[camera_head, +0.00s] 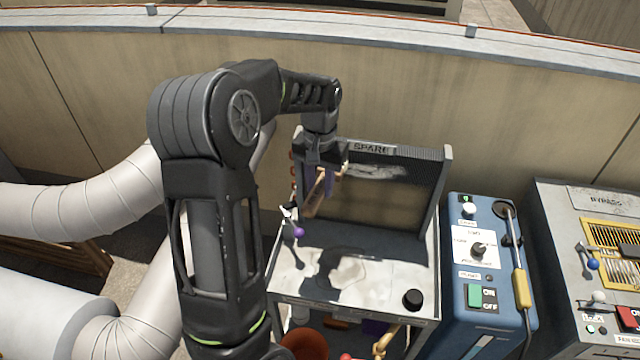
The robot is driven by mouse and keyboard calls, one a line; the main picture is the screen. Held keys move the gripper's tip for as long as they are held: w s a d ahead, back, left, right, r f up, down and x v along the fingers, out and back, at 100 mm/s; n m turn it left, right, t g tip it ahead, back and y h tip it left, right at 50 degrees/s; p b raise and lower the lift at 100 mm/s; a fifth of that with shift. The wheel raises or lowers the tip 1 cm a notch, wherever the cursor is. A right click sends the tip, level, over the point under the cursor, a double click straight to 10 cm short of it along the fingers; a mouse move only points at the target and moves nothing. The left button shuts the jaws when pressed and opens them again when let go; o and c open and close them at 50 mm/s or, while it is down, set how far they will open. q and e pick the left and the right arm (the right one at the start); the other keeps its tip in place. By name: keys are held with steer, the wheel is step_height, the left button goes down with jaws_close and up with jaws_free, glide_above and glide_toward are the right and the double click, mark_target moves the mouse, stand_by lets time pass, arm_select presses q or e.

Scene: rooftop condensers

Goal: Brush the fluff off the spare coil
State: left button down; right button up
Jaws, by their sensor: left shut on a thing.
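The spare coil (400,200) is a dark finned panel with a "SPARE" label, standing upright at the back of a light metal bench (385,275). A patch of whitish fluff (380,171) lies across its upper fins. My left gripper (322,165) is shut on a brush (318,195) with a wooden-coloured part and a purple part. The brush is in front of the coil's left side; I cannot tell whether it touches the fins. My right gripper is not in view.
A black knob-like cap (413,299) and a purple-tipped tool (297,232) are on the bench. A blue control box (485,270) and a grey bypass panel (600,215) stand to the right. Large pale ducts (80,205) are at left. A parapet wall (500,120) runs behind.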

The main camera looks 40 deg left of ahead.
arm_select(q)
steer(key=shift+f, duration=0.15)
step_height(320, 180, down, 4)
steer(key=b, duration=0.3)
steer(key=shift+f, duration=0.1)
stand_by(0.4)
steer(key=shift+r+p, duration=1.7)
steer(key=shift+r, duration=0.6)
steer(key=shift+f, duration=0.15)
step_height(320, 180, down, 4)
steer(key=b, duration=0.3)
steer(key=shift+f, duration=0.15)
